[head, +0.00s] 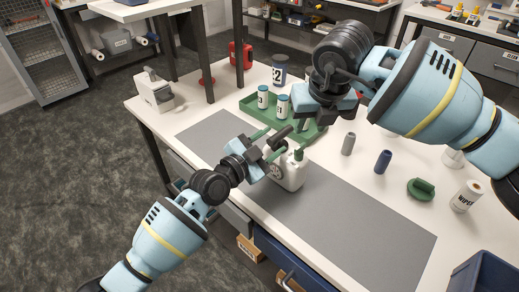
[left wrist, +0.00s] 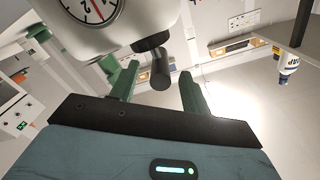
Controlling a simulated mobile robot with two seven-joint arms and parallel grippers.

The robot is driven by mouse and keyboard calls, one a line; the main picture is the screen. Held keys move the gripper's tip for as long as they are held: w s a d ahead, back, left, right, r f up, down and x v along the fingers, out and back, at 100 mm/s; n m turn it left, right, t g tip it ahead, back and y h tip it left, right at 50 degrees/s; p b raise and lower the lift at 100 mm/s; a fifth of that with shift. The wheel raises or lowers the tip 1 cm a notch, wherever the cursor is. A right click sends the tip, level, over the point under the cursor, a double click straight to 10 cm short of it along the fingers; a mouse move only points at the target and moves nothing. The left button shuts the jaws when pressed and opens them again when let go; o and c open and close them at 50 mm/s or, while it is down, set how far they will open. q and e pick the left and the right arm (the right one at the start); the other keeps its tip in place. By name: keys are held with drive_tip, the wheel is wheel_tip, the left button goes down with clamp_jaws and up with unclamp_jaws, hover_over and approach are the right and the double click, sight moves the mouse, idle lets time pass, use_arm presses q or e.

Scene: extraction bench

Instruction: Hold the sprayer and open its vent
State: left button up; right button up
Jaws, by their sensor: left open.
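The sprayer (head: 289,173) is a white bottle with a green part on top, standing upright on the grey mat (head: 345,215). In the left wrist view the sprayer's white body (left wrist: 125,30) shows at the top with a round dial on it, and a black stub (left wrist: 160,70) sticks out below. My left gripper (head: 269,145) is beside the sprayer at its upper left; its green fingers (left wrist: 157,78) are open, with the stub appearing between them. My right gripper (head: 316,118) is above the green tray, behind the sprayer; its fingers are partly hidden. I cannot make out the vent.
The green tray (head: 252,107) holds several white bottles. A grey cylinder (head: 348,144), a blue cylinder (head: 383,161), a green object (head: 421,189) and a wipes tub (head: 466,196) stand to the right. The mat's right part is clear.

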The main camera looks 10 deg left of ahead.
use_arm(q)
drive_tip(key=shift+x, duration=1.3)
clamp_jaws()
